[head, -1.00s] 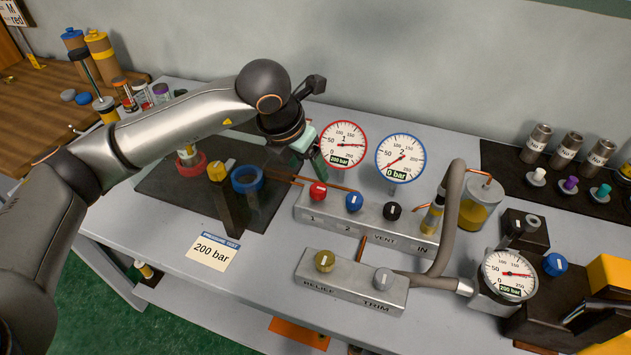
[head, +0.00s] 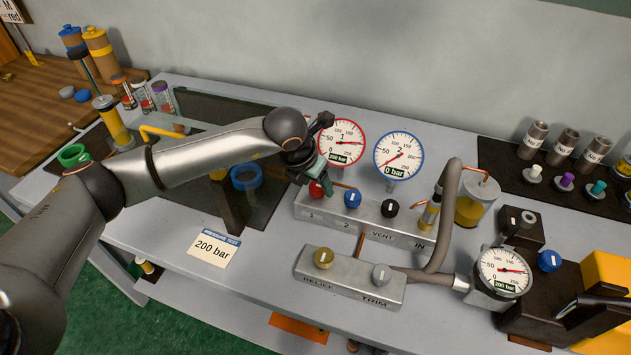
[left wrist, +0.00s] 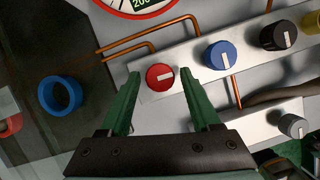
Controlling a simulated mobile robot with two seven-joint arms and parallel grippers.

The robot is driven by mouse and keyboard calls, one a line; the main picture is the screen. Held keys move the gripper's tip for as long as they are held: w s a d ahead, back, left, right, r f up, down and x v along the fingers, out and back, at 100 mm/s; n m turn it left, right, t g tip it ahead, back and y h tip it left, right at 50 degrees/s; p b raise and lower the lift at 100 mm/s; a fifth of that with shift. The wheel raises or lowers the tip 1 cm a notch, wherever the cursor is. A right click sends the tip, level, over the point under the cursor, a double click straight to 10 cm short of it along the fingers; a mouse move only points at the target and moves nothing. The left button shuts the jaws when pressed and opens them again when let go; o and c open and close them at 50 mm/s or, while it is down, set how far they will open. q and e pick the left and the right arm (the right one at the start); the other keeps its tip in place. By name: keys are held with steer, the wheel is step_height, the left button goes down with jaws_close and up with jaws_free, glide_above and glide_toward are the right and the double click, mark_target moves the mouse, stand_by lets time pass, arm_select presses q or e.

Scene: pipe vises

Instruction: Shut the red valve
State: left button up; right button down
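The red valve knob (head: 317,189) sits at the left end of the grey manifold block, above the label 1. It also shows in the left wrist view (left wrist: 159,77), where its white mark points right; the marks on the blue knob (left wrist: 219,55) and black knob (left wrist: 280,36) point downward. My left gripper (head: 318,180) is over the red knob and partly covers it in the head view. In the left wrist view its two green fingers (left wrist: 160,76) are apart, one on each side of the knob, with gaps visible. My right gripper is not in view.
Gauge 1 (head: 342,142), rimmed red, reads 200 bar behind my left gripper; gauge 2 (head: 399,156), rimmed blue, reads 0 bar. The relief and trim block (head: 350,279) lies in front. A grey hose (head: 447,230) rises at the right. A blue ring (head: 246,177) stands left.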

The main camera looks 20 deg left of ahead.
arm_select(q)
jaws_close()
stand_by(0.4)
